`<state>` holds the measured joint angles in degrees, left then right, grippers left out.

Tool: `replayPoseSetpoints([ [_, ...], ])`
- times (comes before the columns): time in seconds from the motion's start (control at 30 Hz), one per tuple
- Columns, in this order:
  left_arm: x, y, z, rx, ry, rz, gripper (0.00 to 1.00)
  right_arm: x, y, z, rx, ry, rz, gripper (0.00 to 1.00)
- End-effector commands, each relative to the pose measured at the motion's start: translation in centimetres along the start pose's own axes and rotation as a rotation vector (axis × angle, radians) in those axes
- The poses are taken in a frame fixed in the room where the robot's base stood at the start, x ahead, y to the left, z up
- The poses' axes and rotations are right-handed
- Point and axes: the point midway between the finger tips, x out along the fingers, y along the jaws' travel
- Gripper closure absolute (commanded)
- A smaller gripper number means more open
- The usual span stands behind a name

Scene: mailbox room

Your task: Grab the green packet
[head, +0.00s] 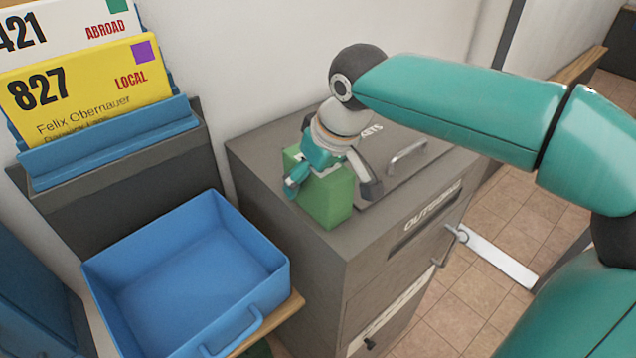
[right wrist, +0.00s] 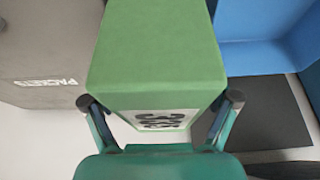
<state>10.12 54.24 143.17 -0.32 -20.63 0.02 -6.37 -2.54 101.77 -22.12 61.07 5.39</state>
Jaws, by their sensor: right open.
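The green packet (head: 325,196) is a box standing upright on top of the grey cabinet (head: 290,150), near its left edge. In the right wrist view the packet (right wrist: 158,45) fills the middle, with a white label and black marks on the face toward my gripper. My right gripper (head: 331,187) is open at the packet, with one finger on each side of it. In the right wrist view the fingers (right wrist: 161,101) stand left and right of the packet; whether they touch it I cannot tell. My left gripper is not in view.
An empty blue tray (head: 185,262) stands left of the cabinet on a wooden shelf. A blue rack with a yellow card (head: 95,88) marked 827 is behind it. The cabinet top has a lid handle (head: 407,150); a door handle (head: 447,245) sticks out in front.

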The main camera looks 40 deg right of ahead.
Motion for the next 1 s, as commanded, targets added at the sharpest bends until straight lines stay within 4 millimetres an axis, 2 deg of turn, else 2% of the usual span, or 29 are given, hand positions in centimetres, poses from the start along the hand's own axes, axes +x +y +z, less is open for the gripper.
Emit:
replayPoseSetpoints([
  [0.4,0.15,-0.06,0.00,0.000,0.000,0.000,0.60,0.20,-0.02,0.07,0.000,0.000,0.000,0.14],
  [0.47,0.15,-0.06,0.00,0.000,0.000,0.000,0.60,0.20,-0.03,0.07,-0.001,0.000,0.000,0.22],
  [0.83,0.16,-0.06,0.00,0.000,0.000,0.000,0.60,0.21,-0.05,0.04,-0.001,0.000,0.000,0.84],
  [1.0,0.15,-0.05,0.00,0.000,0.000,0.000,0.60,0.16,-0.05,0.00,-0.001,0.001,0.000,0.85],
])
